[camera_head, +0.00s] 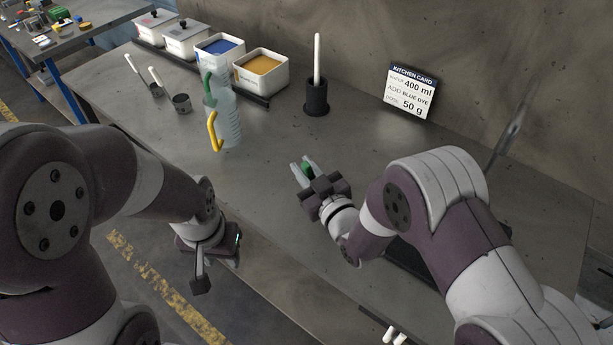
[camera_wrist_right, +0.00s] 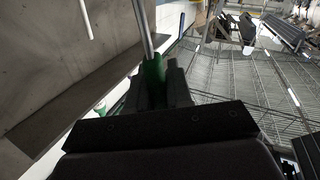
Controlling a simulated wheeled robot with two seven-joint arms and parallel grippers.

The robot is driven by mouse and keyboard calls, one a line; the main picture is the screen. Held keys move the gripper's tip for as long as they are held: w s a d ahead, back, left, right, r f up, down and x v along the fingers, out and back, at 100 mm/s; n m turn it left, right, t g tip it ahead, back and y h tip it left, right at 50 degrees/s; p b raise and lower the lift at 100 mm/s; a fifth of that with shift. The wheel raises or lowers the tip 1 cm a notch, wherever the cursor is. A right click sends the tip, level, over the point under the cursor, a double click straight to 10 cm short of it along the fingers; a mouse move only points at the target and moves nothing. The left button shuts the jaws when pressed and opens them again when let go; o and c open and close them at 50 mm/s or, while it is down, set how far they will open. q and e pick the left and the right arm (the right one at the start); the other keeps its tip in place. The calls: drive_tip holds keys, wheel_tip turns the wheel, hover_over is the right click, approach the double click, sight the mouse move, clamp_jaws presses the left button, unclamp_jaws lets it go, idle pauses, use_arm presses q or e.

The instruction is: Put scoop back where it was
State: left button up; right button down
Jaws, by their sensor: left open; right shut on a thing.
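Two dark scoops with long pale handles, a left scoop (camera_head: 156,91) and a right scoop (camera_head: 182,104), stand on the grey table at the back left. My right gripper (camera_head: 305,169) is over the middle of the table, away from both. It is shut on a green-handled tool (camera_wrist_right: 153,80), and a thin metal shaft runs up from the green part in the right wrist view. The tool's far end is out of view, so I cannot tell what it is. My left gripper (camera_head: 199,277) is open and empty, pointing down by the table's front edge.
Two clear jugs, one with a green handle (camera_head: 209,87) and one with a yellow handle (camera_head: 213,130), stand left of centre. Behind are a blue dye bin (camera_head: 219,61), an orange dye bin (camera_head: 260,84), a dark holder (camera_head: 316,98) with a white rod, and a card (camera_head: 410,91).

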drive_tip(key=shift+s+f, duration=0.2)
drive_tip(key=shift+f, duration=0.4)
drive_tip(key=shift+s+f, duration=0.15)
drive_tip(key=shift+f, duration=0.45)
drive_tip(key=shift+w+f, duration=0.1)
drive_tip(key=shift+f, duration=0.25)
drive_tip(key=c, duration=1)
unclamp_jaws()
drive_tip(key=shift+r, duration=0.1)
